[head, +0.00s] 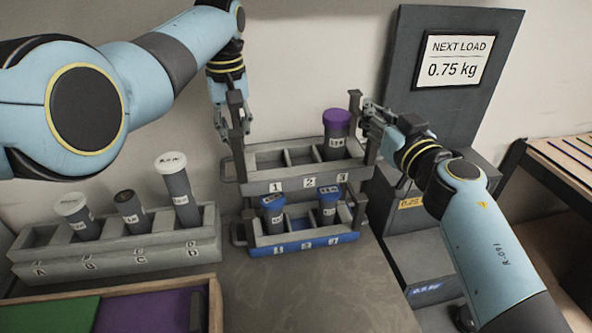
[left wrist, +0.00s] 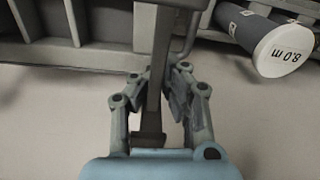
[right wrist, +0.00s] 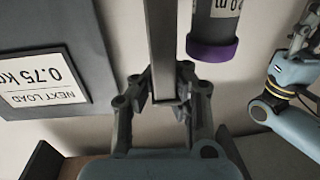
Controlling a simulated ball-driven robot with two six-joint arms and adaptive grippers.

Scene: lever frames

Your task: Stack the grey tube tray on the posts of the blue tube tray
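The grey tube tray (head: 290,184), with slots marked 1, 2 and 3, is level above the blue tube tray (head: 300,240). A purple-capped tube (head: 337,134) stands in its slot 3. My left gripper (head: 240,122) is shut around its left upright; fingers flank this dark bar in the left wrist view (left wrist: 155,110). My right gripper (head: 368,125) is shut around its right upright, also in the right wrist view (right wrist: 163,85). The blue tray holds two blue-capped tubes (head: 273,214). Its posts are partly hidden, and I cannot tell whether the grey tray touches them.
A long grey rack (head: 120,252) with slots A to D and several tubes stands at left. In front are green and purple panels (head: 150,310). A dark stand with a "NEXT LOAD 0.75 kg" sign (head: 454,59) is at right. Bare tabletop (head: 310,295) lies in front of the blue tray.

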